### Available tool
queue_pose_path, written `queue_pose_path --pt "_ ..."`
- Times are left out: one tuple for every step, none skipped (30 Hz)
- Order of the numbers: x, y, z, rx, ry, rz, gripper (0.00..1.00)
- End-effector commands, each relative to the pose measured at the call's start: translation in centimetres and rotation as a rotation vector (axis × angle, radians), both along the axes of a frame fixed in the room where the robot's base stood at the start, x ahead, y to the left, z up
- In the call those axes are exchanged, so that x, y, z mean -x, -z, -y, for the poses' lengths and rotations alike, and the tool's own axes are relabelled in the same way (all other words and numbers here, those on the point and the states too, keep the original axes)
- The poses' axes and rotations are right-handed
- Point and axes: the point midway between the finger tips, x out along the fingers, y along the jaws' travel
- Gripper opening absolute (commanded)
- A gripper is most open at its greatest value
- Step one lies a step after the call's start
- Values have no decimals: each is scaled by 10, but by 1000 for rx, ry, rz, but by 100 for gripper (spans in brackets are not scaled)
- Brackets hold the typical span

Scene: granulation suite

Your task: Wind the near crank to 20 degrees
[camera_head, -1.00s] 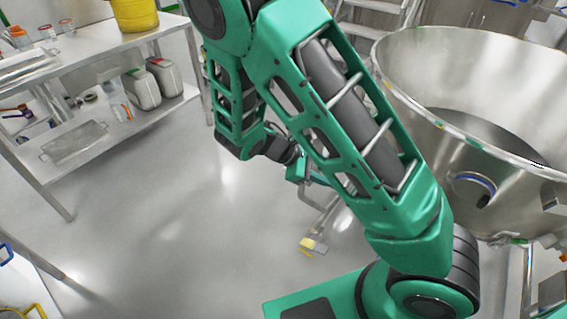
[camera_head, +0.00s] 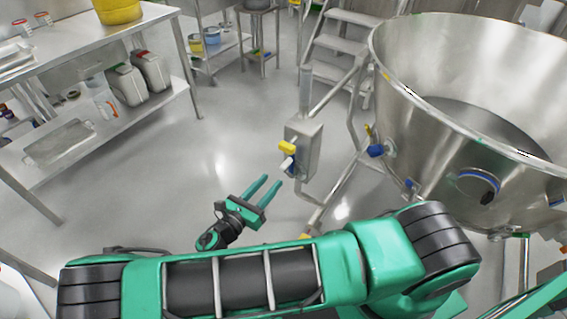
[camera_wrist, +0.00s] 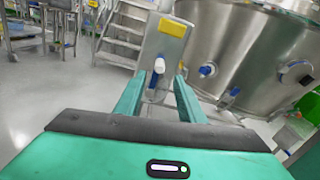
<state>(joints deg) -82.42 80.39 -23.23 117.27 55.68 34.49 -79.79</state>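A grey metal box (camera_head: 303,146) stands on a post left of the big steel vessel. In the wrist view the white handle (camera_wrist: 160,65) and the blue part (camera_wrist: 153,84) show between the open fingers (camera_wrist: 160,78), with a yellow piece (camera_wrist: 172,27) above on the box.
The steel vessel (camera_head: 430,120) with a blue valve handle (camera_head: 376,150) fills the right side. Steps (camera_head: 335,45) stand behind the box. A shelf table (camera_head: 75,150) with containers stands at left. The floor (camera_head: 190,170) between is clear.

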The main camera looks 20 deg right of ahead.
Motion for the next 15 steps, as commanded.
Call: queue_pose_path --pt "-2 0 1 4 -4 0 36" --pt "-3 0 3 5 -5 0 36" --pt "-5 0 6 5 -5 0 36" --pt "-7 0 9 5 -5 0 36" --pt "-10 0 12 5 -4 0 36" --pt "-14 0 17 5 -5 1 36" --pt "-16 -1 21 5 -4 1 36" --pt "-20 -1 25 5 -4 2 36" --pt "-24 -1 31 4 -5 2 36" --pt "-27 0 35 4 -4 0 36" --pt "-30 0 40 3 -4 0 36" --pt "-35 0 45 3 -4 0 36" --pt "-38 0 49 4 -5 0 36" --pt "-41 0 53 3 -5 1 36" --pt "-44 -1 59 4 -5 2 36"
